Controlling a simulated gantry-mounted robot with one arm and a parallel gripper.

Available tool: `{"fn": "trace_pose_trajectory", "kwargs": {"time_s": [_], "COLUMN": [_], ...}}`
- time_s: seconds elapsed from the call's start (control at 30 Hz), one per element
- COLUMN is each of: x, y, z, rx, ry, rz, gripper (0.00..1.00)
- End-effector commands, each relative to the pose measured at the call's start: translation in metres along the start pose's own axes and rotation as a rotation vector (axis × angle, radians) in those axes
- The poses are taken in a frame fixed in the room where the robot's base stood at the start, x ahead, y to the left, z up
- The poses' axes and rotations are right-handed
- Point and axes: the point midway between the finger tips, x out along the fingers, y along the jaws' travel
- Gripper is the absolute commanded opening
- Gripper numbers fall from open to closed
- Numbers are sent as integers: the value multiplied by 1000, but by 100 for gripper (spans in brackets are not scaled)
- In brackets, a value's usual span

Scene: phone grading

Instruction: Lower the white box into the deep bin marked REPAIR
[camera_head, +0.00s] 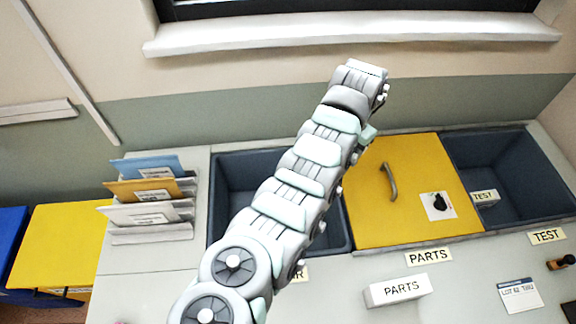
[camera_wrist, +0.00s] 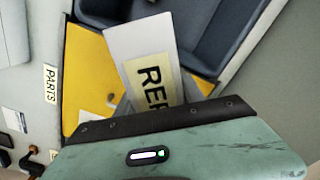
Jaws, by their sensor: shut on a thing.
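My gripper (camera_wrist: 160,120) shows at the bottom of the wrist view, shut on a white box (camera_wrist: 130,45). The box carries a cream label, of which "REP" can be read. It appears above the yellow lid (camera_wrist: 85,60) and the near edge of a dark open bin (camera_wrist: 215,35). My arm covers much of this bin. The gripper and the held box are hidden behind my arm in the head view.
The yellow lid (camera_head: 400,215) covers the middle bin, behind the PARTS label (camera_head: 428,256). An open bin (camera_head: 515,165) at right holds a TEST box (camera_head: 485,197). A white PARTS box (camera_head: 398,289) lies in front. A folder rack (camera_head: 150,235) stands left.

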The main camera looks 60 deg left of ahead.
Motion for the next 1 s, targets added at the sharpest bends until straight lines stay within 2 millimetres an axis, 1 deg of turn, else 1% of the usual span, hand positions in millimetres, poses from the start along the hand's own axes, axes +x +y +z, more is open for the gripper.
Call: {"fn": "trace_pose_trajectory", "kwargs": {"time_s": [0.03,0.07,0.1,0.2,0.3,0.4,0.5,0.6,0.77,1.0], "x": [16,22,32,53,70,83,90,94,105,134], "y": [-24,-38,-56,-96,-126,-147,-160,-165,-166,-166], "z": [16,25,38,70,100,124,140,147,149,149], "rx": [-25,-34,-48,-81,-104,-123,-132,-135,-137,-137], "ry": [-3,-2,-2,-1,-1,0,0,0,-1,-1], "rz": [5,4,5,2,2,1,1,0,1,2], "gripper": [0,0,0,0,0,0,0,0,0,0]}}
